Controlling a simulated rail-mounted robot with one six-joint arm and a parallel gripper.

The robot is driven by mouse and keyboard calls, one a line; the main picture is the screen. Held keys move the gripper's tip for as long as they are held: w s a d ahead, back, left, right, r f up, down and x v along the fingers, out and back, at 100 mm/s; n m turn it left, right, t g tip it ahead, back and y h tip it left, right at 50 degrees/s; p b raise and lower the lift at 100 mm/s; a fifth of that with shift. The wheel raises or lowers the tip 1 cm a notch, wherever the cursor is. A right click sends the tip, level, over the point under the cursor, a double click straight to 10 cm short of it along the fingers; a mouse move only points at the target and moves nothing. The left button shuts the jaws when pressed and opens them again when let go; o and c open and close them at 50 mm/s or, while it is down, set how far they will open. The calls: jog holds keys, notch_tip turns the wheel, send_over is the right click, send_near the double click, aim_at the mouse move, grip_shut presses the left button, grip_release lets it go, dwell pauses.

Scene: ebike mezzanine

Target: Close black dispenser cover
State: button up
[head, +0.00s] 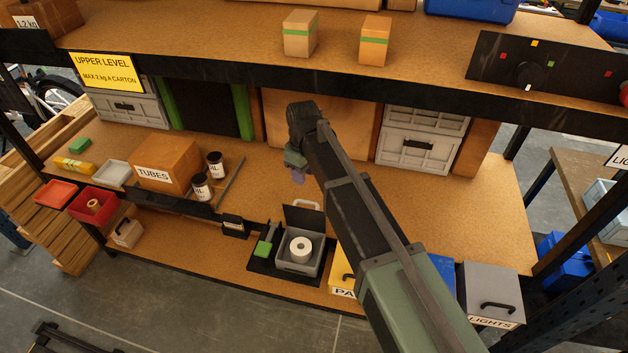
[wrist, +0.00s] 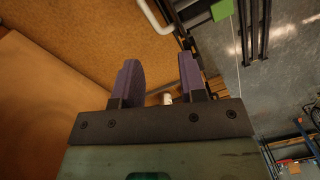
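The dispenser is a grey box (head: 300,257) on the lower shelf with a white roll (head: 300,248) inside. Its black cover (head: 303,217) stands raised at the back, with a pale handle on its top edge, so the dispenser is open. My gripper (head: 297,174) is above and behind the cover, apart from it, and mostly hidden by my arm in the head view. In the wrist view my gripper (wrist: 160,75) has its two purple fingers spread with a gap between them and holds nothing. A pale bent bar (wrist: 154,20), probably the cover handle, shows beyond the fingertips.
A green pad (head: 263,249) lies left of the dispenser, and a yellow box (head: 343,270) stands to its right. A cardboard TUBES box (head: 165,163) and two jars stand farther left. The upper shelf edge (head: 300,75) runs above my arm.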

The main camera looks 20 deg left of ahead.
aim_at(304, 201)
jog(key=f+n+b, duration=0.1)
jog(key=f+b, duration=0.3)
jog(key=f+n+b, duration=0.1)
jog(key=f+b, duration=0.2)
jog(key=b, duration=0.1)
jog(key=w+f+n+b, duration=0.1)
jog(key=f+n+b, duration=0.1)
jog(key=f+b, duration=0.2)
jog(key=shift+a+f, duration=0.15)
jog(key=shift+f, duration=0.2)
jog(key=shift+r, duration=0.15)
grip_shut()
